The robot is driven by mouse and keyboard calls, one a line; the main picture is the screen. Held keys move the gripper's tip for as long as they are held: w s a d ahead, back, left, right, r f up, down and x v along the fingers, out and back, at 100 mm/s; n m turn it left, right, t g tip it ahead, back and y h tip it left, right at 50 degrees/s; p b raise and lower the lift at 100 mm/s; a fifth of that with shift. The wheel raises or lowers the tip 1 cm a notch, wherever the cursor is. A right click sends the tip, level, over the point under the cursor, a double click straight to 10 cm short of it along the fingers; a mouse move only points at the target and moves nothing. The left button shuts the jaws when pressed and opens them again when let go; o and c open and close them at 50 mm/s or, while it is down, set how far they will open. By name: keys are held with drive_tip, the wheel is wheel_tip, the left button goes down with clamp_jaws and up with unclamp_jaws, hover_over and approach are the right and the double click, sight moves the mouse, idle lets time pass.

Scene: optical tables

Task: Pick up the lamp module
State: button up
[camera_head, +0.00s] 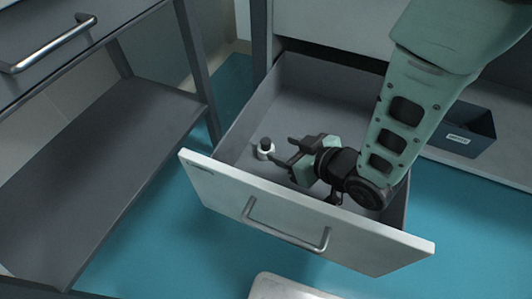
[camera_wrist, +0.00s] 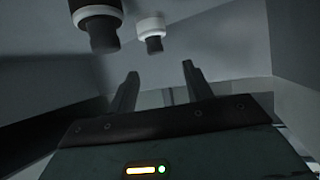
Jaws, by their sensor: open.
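A small white cylinder with a black top, which looks like the lamp module (camera_head: 265,150), stands in the open drawer near its left front part. My gripper (camera_head: 284,151) is in the drawer just right of it, with fingers apart and nothing between them. In the wrist view, my gripper (camera_wrist: 160,76) shows two separated fingers. Beyond them is a white part with a dark end (camera_wrist: 152,32). Left of it is a larger black part with a white ring (camera_wrist: 98,28), cut by the top edge. I cannot tell which of these two is the lamp module.
The drawer (camera_head: 232,196) has a pale front with a bar handle (camera_head: 285,232), and its walls stand close around my gripper. A dark bin (camera_head: 468,135) sits on a shelf at right. A grey shelf (camera_head: 95,165) is at left.

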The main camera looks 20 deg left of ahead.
sight(267, 142)
drive_tip(key=shift+x, duration=0.95)
drive_tip(key=b+x, duration=0.1)
drive_tip(key=x, duration=0.1)
drive_tip(key=b+x, duration=0.2)
drive_tip(key=shift+w+f, duration=0.3)
drive_tip(key=shift+f, duration=0.1)
drive_tip(key=shift+w+a+b, duration=0.15)
drive_tip(key=shift+a+b, duration=0.15)
drive_tip(key=shift+b, duration=0.05)
clamp_jaws()
